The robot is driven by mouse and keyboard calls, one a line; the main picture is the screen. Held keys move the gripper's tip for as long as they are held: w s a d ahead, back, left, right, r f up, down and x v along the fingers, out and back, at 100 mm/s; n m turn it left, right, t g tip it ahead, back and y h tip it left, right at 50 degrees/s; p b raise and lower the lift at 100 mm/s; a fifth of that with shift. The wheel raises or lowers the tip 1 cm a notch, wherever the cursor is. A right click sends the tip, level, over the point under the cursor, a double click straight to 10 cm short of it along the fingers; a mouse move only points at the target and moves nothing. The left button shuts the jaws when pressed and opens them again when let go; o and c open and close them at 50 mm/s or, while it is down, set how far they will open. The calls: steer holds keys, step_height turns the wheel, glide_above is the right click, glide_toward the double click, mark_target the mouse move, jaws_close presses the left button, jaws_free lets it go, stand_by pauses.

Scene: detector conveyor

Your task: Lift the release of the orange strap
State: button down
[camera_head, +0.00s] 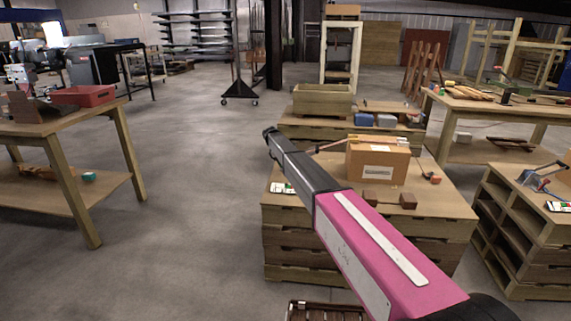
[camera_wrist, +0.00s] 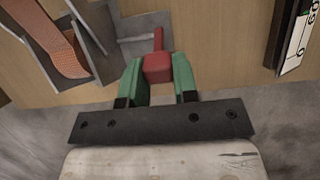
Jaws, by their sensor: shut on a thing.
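In the wrist view, my gripper (camera_wrist: 158,72) has its two green fingers shut on a red handle (camera_wrist: 157,60). A grey rod (camera_wrist: 136,39) runs left from near the handle to a grey metal bracket (camera_wrist: 94,25). The orange strap (camera_wrist: 52,38) lies curved beside the bracket at the upper left. I cannot tell from this view how far the release is raised. In the head view my pink and black arm crosses the middle, and my gripper cannot be made out there.
In the wrist view, a dark-edged white panel (camera_wrist: 297,38) is on the wooden surface at right. In the head view, a cardboard box (camera_head: 378,160) stands on a wooden bench (camera_head: 440,208). Another bench (camera_head: 62,122) is at left, with open floor (camera_head: 190,180) between them.

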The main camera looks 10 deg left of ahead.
steer(key=shift+a+f+h, duration=0.15)
steer(key=shift+a+h, duration=0.2)
steer(key=shift+h, duration=0.25)
steer(key=c, duration=0.9)
jaws_free()
steer(key=shift+a, duration=0.1)
steer(key=v, duration=1)
steer(key=shift+a+r, duration=0.15)
steer(key=shift+r, duration=0.15)
steer(key=shift+s, duration=0.1)
